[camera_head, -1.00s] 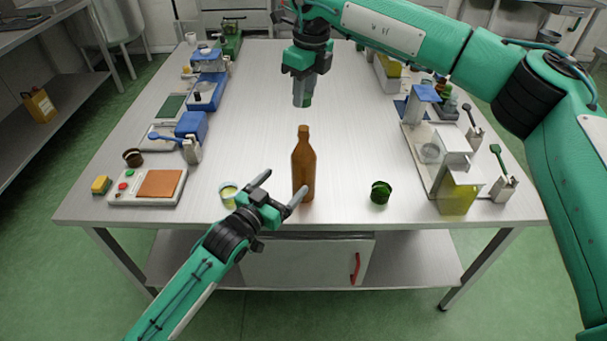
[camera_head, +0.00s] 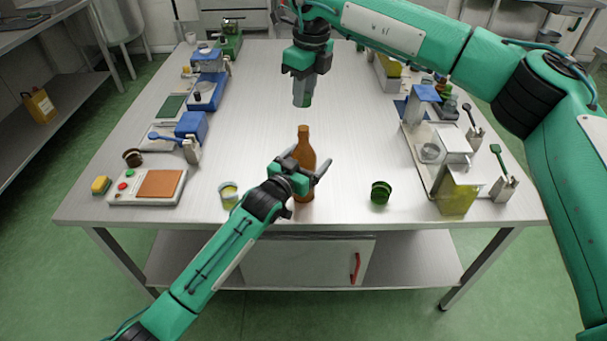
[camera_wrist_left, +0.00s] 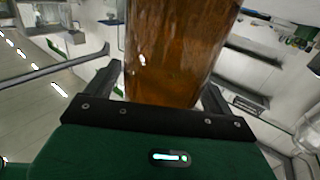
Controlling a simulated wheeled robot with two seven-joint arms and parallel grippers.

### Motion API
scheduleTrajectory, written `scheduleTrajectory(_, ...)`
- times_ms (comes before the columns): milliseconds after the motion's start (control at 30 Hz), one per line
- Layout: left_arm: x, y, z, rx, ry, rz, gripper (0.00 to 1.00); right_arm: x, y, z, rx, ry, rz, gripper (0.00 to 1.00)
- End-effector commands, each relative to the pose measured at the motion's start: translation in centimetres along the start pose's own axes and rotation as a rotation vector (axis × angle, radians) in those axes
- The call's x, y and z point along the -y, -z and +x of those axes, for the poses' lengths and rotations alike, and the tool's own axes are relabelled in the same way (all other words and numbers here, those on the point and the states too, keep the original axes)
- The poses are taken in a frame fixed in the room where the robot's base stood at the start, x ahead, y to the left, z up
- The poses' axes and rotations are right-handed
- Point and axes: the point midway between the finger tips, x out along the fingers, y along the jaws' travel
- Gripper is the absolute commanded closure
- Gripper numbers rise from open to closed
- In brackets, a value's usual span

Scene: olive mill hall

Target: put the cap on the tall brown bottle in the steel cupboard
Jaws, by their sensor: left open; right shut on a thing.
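The tall brown bottle (camera_head: 306,150) stands upright on the steel table near its front edge. No cap shows on its neck. My left gripper (camera_head: 307,166) is open, with its fingers on either side of the bottle. In the left wrist view the bottle (camera_wrist_left: 178,50) fills the space between the fingers; I cannot tell if they touch it. My right gripper (camera_head: 303,98) points down above the table behind the bottle. It is shut on a small green thing (camera_head: 308,100), mostly hidden by the fingers, perhaps the cap. The steel cupboard (camera_head: 300,262) is under the table, its red-handled door closed.
A green round container (camera_head: 380,192) stands right of the bottle and a pale cup (camera_head: 229,194) left of it. A scale with an orange plate (camera_head: 160,183) is at the front left. Devices line both sides; the table's middle is clear.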

Motion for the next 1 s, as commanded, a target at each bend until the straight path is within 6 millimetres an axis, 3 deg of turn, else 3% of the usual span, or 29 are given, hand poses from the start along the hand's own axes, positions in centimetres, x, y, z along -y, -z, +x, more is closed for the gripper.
scheduleTrajectory(133,0.0,0.0,0.0,0.0,0.0,0.0,0.16,0.0,0.0,0.0,0.0,0.0,0.0,0.92)
scheduleTrajectory(467,0.0,0.0,0.0,0.0,0.0,0.0,0.81,0.0,0.0,0.0,0.0,0.0,0.0,0.92)
scheduleTrajectory(633,0.0,0.0,0.0,0.0,0.0,0.0,0.8,0.0,0.1,0.8,-0.001,-0.001,0.0,0.92)
scheduleTrajectory(900,0.0,0.0,0.0,0.0,0.0,0.0,0.8,-0.1,0.6,4.5,-0.006,-0.001,0.0,0.92)
scheduleTrajectory(1000,0.0,0.0,0.0,0.0,0.0,0.0,0.8,-0.1,0.6,5.0,-0.006,0.0,0.0,0.92)
